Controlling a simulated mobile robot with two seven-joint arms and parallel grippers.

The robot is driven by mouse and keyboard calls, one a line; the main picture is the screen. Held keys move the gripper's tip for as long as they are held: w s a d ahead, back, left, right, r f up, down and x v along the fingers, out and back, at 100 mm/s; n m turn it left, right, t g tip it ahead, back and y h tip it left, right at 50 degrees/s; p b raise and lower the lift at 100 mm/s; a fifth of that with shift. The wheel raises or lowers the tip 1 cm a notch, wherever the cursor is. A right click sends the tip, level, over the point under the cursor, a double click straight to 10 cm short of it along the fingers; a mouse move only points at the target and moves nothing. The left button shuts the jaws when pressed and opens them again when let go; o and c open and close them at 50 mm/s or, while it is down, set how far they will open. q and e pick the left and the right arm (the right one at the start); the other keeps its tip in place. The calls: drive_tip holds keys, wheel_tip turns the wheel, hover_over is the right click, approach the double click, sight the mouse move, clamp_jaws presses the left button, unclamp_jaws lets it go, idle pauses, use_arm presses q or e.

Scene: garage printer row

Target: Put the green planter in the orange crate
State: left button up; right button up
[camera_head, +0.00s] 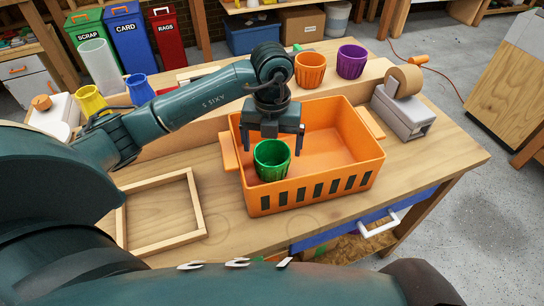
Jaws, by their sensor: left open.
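The green planter (271,160) is inside the orange crate (345,176), at its left front part, and looks upright. The crate stands on the wooden workbench with slotted holes in its front wall. My left gripper (271,155) is open above the planter, with its two fingers apart on either side of the planter's rim. I cannot tell whether a finger touches it. The crate's floor to the right of the planter is bare. My right gripper does not show.
An orange planter (310,69) and a purple planter (351,61) stand behind the crate. A tape dispenser (403,108) is at the right. A wooden frame (160,245) lies at the left front. Yellow (90,101) and blue (140,89) planters stand at the back left.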

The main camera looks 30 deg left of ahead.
use_arm(q)
wheel_tip(320, 180, up, 6)
drive_tip(key=shift+f, duration=0.15)
idle(0.6)
